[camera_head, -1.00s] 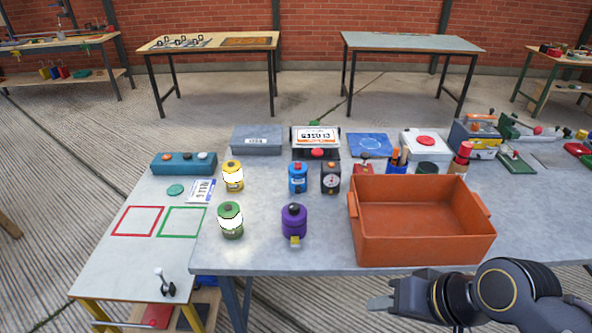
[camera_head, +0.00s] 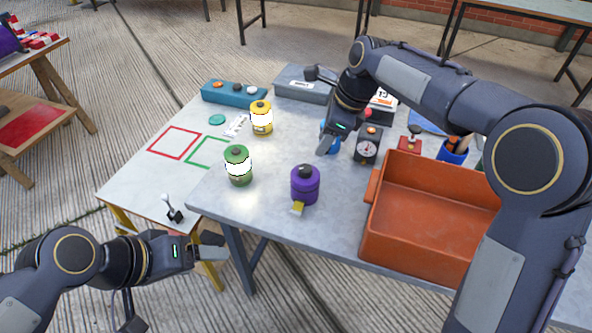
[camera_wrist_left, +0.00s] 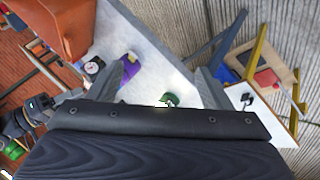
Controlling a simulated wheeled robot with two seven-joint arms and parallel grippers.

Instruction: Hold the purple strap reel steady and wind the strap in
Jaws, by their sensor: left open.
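The purple strap reel (camera_head: 305,185) stands upright near the table's front edge, its short yellow strap end (camera_head: 297,208) pointing toward me. My left gripper (camera_head: 212,253) is open and empty, in front of the table edge, left of and nearer than the reel. In the left wrist view the purple reel (camera_wrist_left: 130,66) shows beside one finger of my open left gripper (camera_wrist_left: 160,84), partly hidden by it. My right gripper (camera_head: 318,108) is above the table behind the purple reel, near a blue reel (camera_head: 331,138) that it partly hides. Its fingers look spread, with nothing between them.
A green reel (camera_head: 238,166) stands left of the purple one, a yellow reel (camera_head: 261,118) behind it. An orange bin (camera_head: 375,222) is close on the right. A small lever (camera_head: 172,208) is on the left table corner.

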